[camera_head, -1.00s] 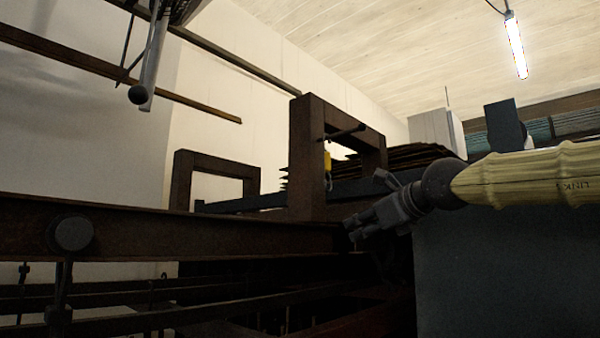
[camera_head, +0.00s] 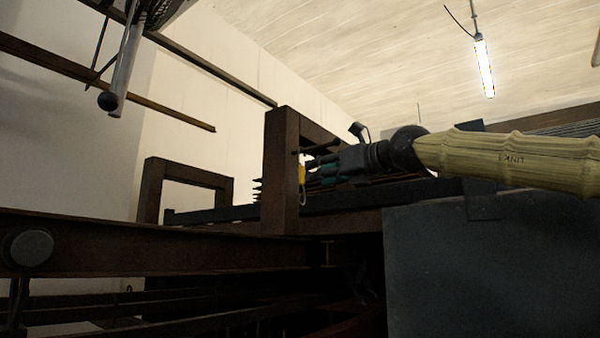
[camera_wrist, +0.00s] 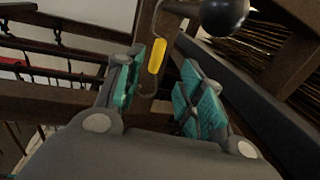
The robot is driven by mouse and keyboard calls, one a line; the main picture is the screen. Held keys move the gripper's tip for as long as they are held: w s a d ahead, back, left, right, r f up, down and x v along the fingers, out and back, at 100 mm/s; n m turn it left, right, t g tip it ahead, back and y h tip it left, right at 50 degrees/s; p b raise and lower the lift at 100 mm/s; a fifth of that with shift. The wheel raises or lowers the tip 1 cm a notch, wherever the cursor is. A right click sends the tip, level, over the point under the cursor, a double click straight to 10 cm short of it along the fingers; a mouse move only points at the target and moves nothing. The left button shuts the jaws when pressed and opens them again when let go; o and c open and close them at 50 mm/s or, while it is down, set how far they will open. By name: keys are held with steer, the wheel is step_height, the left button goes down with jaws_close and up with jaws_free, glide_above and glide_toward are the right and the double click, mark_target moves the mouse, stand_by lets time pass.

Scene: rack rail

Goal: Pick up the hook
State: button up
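The hook has a yellow middle (camera_wrist: 157,56) and thin grey metal bent ends. In the wrist view it hangs from a dark bar that ends in a round black knob (camera_wrist: 224,16). It also shows in the head view as a small yellow piece (camera_head: 302,174) beside the rusty frame post. My gripper (camera_head: 308,165) is at the hook's right in the head view. In the wrist view my gripper (camera_wrist: 160,85) is open, its teal pads apart, with the hook's lower end showing between them. Whether a pad touches the hook I cannot tell.
A rusty upright frame (camera_head: 282,170) stands right by my gripper. A long rusty beam (camera_head: 150,245) runs across the left. A grey-blue cabinet face (camera_head: 480,270) fills the lower right. Stacked dark rods (camera_wrist: 250,55) lie at the right in the wrist view.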

mark_target(304, 174)
steer(key=p+x, duration=0.1)
steer(key=x, duration=0.1)
steer(key=p+x, duration=0.2)
steer(key=x, duration=0.1)
steer(key=shift+s+a+r, duration=0.2)
steer(key=shift+a+r, duration=0.05)
steer(key=shift+d, duration=0.2)
jaws_close()
